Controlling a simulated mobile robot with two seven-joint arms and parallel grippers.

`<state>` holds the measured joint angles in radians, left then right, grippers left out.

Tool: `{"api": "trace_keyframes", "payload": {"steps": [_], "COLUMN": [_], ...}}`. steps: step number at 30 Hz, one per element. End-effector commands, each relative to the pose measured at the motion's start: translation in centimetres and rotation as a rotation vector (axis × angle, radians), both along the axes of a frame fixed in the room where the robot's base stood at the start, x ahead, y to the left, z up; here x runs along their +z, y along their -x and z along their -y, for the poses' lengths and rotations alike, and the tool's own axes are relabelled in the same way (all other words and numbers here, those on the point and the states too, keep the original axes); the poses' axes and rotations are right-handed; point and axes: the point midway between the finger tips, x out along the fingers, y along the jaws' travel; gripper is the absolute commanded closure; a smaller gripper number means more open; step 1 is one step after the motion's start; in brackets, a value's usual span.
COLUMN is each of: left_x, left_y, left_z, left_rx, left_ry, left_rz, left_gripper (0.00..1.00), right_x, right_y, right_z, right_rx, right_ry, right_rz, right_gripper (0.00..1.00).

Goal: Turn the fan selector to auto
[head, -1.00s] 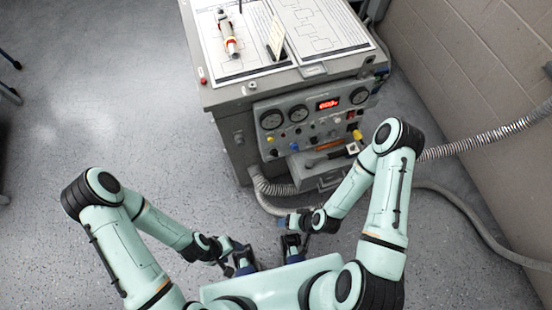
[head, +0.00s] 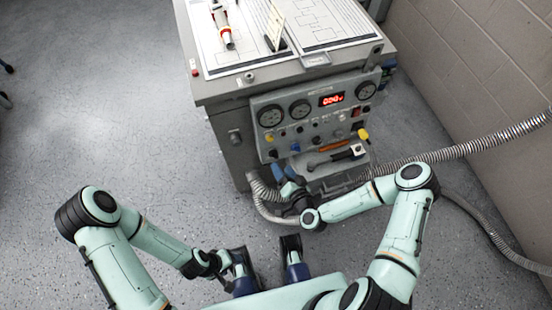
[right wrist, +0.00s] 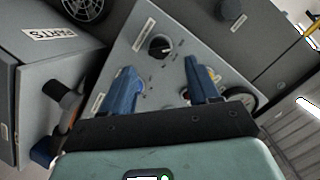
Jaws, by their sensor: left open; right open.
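A black rotary knob (right wrist: 160,46) with a pale pointer mark sits on a grey plate in the right wrist view. Small marks surround it; its label is too small to read, so I cannot confirm it is the fan selector. My right gripper (right wrist: 162,84) is open, its two blue fingers below the knob in the picture and apart from it. In the head view my right gripper (head: 282,173) is at the lower left of the bench's control panel (head: 300,125). My left gripper (head: 232,267) is open, low and away from the bench.
A gauge (right wrist: 240,97) lies beside the right finger. A tray (head: 338,160) juts out below the panel, and a ribbed hose (head: 470,143) runs right.

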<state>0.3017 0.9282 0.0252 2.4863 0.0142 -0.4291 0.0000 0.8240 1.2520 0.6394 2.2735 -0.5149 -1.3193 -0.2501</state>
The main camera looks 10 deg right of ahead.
Motion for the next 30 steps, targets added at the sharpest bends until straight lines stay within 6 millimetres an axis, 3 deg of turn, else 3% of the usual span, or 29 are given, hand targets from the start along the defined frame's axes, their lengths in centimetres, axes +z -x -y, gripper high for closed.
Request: {"api": "trace_keyframes", "payload": {"steps": [3, 9, 22, 23, 27, 30], "left_x": [-0.4, -0.7, -0.8, -0.8, -0.8, -0.8], "left_y": [-0.1, -0.3, -0.3, -0.3, -0.3, -0.3], "left_z": [0.0, 0.0, 0.0, 0.0, 0.0, 0.0], "left_rx": [0.001, 0.002, 0.003, 0.003, 0.003, 0.003], "left_ry": [-0.001, -0.002, -0.001, -0.001, -0.002, -0.002], "left_rz": [0.004, 0.01, 0.012, 0.012, 0.012, 0.012], "left_gripper": [0.38, 0.38, 0.38, 0.38, 0.38, 0.38], "right_x": [-0.8, -1.6, -1.8, -1.8, -1.8, -1.8], "right_y": [-2.4, -5.0, -6.0, -6.0, -6.0, -5.9], "right_z": [-0.5, -1.0, -1.2, -1.2, -1.2, -1.2], "right_rx": [0.0, 0.001, 0.001, 0.001, 0.001, 0.001], "right_ry": [0.0, 0.0, 0.0, 0.0, 0.0, 0.0], "right_rz": [0.0, -0.001, -0.002, -0.002, -0.002, -0.002], "right_gripper": [0.4, 0.4, 0.4, 0.46, 0.92, 0.95]}}
